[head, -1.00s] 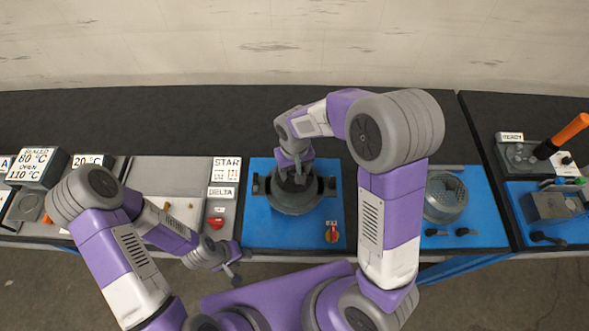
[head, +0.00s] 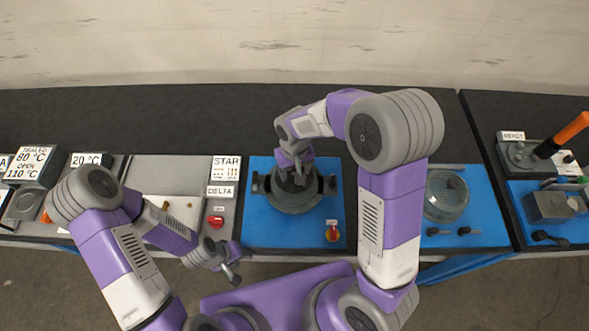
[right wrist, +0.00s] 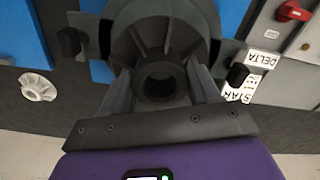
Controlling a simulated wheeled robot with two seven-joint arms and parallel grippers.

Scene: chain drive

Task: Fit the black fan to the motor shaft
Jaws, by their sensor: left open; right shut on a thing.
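The motor (head: 296,204) is a dark grey round body between two side blocks on the blue mat, in the middle of the head view. My right gripper (head: 295,172) reaches down over it. In the right wrist view my right gripper (right wrist: 160,88) is shut on the hub of the black fan (right wrist: 160,48), whose ribs spread from a round central hole. The fan is in front of the motor there and hides the shaft. I cannot tell whether the shaft is in the hub. My left gripper (head: 234,272) is open and empty, low in front of the bench edge.
A white finned wheel (right wrist: 38,87) lies on the dark bench in the right wrist view. A STAR/DELTA panel (head: 222,178) is left of the motor.

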